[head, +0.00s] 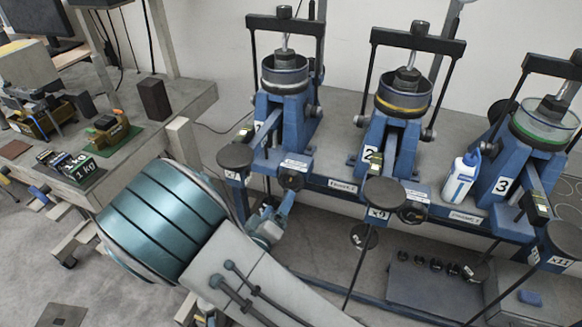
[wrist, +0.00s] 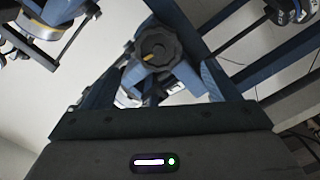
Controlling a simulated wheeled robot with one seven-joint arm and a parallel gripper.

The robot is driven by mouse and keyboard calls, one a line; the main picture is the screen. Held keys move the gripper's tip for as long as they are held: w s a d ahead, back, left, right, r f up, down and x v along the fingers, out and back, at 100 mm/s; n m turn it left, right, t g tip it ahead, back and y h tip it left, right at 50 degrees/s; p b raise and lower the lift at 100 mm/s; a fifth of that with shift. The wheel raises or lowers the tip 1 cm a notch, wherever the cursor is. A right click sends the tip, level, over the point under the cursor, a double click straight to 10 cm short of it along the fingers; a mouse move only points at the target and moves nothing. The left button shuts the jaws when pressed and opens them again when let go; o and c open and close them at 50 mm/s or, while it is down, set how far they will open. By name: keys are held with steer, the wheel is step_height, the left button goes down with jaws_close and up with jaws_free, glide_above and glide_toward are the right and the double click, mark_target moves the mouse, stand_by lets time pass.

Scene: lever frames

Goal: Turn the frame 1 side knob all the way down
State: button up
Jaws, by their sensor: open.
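Frame 1 (head: 293,120) is the leftmost blue lever frame in the head view. A dark knob-like round part (head: 291,180) sits low on its front; I cannot be sure it is the side knob. In the wrist view a dark scalloped knob (wrist: 157,47) with a yellow-orange mark sits just ahead of my gripper, upper middle. My gripper (head: 268,226) is open, low beside frame 1 in the head view, partly hidden by my arm. Its fingertips are not clear, and I see no contact with the knob.
Frame 2 (head: 398,130) and frame 3 (head: 520,150) stand to the right. A round dark disc (head: 235,156) hangs close above my gripper. A white bottle (head: 461,178) stands between frames 2 and 3. A workbench (head: 150,140) is at the left.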

mark_target(289, 184)
steer(key=b+x, duration=0.2)
steer(key=x, duration=0.7)
steer(key=shift+w+d+r, duration=0.1)
steer(key=shift+w+d, duration=0.05)
steer(key=shift+w, duration=0.15)
steer(key=c, duration=1.3)
